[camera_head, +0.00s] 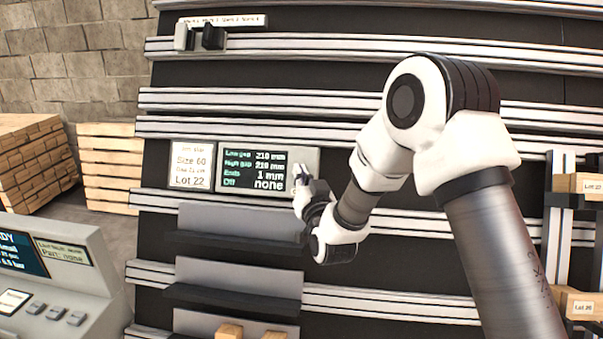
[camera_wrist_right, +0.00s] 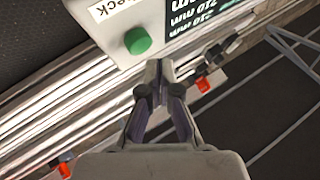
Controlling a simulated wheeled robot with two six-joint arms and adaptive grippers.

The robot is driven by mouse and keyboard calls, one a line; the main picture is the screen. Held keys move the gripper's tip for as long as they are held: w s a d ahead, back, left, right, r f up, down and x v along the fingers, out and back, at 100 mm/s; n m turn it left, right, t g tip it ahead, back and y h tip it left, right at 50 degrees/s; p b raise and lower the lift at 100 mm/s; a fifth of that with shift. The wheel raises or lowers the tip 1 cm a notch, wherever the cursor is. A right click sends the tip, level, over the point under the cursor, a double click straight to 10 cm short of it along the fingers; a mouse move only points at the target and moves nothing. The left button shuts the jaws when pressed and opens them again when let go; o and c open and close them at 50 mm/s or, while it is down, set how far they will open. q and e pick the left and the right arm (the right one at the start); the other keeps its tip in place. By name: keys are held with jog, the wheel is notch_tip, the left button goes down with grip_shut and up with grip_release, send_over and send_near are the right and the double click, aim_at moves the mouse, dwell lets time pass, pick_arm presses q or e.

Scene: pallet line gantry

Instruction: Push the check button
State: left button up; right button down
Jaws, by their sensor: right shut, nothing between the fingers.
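The check button is a round green button (camera_wrist_right: 138,41) on a light grey panel, beside a label reading "Check" (camera_wrist_right: 115,10) in the right wrist view. In the head view the panel's dark display (camera_head: 253,170) shows, with gap readings and "none"; the button there is hidden behind my right gripper. My right gripper (camera_head: 300,173) is shut and empty at the panel's right end. In the right wrist view its fingertips (camera_wrist_right: 158,68) are close to the panel's edge, just beside the green button; I cannot tell whether they touch the panel. My left gripper is not in view.
A white card reading "Size 60, Lot 22" (camera_head: 190,165) is left of the display. Metal rails (camera_head: 250,99) cross the dark board. Grey shelves (camera_head: 238,219) sit below. A grey console (camera_head: 70,270) stands at lower left, wooden pallets (camera_head: 107,170) behind it.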

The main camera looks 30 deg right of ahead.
jog(key=s+a+r, duration=0.2)
jog(key=s, duration=0.1)
jog(key=shift+s+a+r, duration=0.15)
jog(key=shift+a, duration=0.1)
dwell(0.8)
